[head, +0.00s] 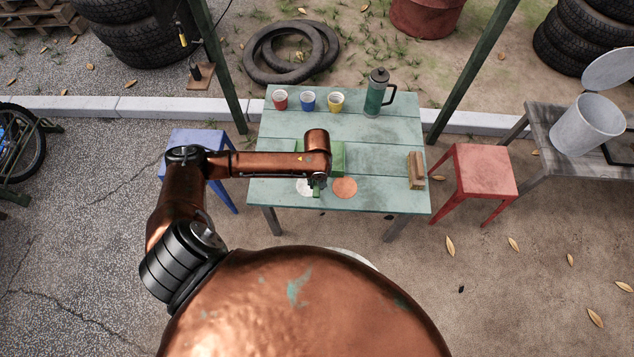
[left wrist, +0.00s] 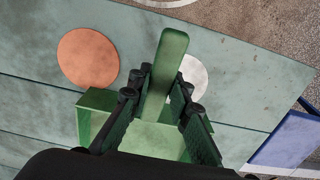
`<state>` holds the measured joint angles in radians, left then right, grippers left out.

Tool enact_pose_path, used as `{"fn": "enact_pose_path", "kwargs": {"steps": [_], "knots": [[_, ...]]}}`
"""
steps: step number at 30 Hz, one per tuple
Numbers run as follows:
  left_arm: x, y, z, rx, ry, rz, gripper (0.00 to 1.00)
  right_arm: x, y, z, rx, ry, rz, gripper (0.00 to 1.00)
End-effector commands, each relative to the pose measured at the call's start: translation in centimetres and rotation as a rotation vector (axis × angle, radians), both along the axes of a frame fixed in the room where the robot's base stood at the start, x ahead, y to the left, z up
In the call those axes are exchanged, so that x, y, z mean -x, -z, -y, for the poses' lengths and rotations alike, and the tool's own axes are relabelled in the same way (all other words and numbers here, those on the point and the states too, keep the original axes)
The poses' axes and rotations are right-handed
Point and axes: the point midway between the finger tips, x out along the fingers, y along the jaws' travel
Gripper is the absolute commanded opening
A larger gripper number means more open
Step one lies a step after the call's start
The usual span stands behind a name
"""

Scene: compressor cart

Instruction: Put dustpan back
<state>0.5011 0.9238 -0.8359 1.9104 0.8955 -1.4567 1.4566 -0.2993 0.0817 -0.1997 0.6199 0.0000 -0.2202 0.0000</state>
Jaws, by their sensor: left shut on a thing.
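The green dustpan shows in the head view as a boxy pan (head: 338,158) partly hidden behind my left arm, over the front middle of the pale green table (head: 390,145). In the left wrist view its handle (left wrist: 168,62) stands between the fingers, with the pan (left wrist: 96,112) behind them. My left gripper (left wrist: 160,88) is shut on the handle; it also shows in the head view (head: 318,181), mostly hidden by its own wrist. I cannot tell whether the pan touches the tabletop. My right gripper is not in view.
An orange disc (head: 345,188) and a white disc (head: 304,187) lie at the table's front. Red (head: 280,101), blue (head: 308,103) and yellow (head: 336,103) cups and a green flask (head: 375,97) stand behind. A wooden block (head: 416,171) lies right. Blue (head: 195,140) and red (head: 487,172) stools flank the table.

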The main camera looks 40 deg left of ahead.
Motion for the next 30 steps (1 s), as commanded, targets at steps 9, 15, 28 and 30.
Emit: {"fn": "enact_pose_path", "kwargs": {"steps": [9, 15, 28, 30], "knots": [[0.0, 0.1, 0.0, 0.0, 0.0, 0.0, 0.35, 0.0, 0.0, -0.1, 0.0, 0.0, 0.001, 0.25], [0.0, 0.1, 0.0, 0.0, 0.0, 0.0, 0.35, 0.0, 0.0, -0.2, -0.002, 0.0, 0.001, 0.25], [-0.1, -6.5, 0.0, 0.001, 0.001, 0.005, 0.35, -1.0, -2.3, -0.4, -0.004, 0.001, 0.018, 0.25], [-0.1, -7.9, 0.0, 0.0, 0.001, 0.005, 0.35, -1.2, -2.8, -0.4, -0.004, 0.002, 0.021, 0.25]]}}
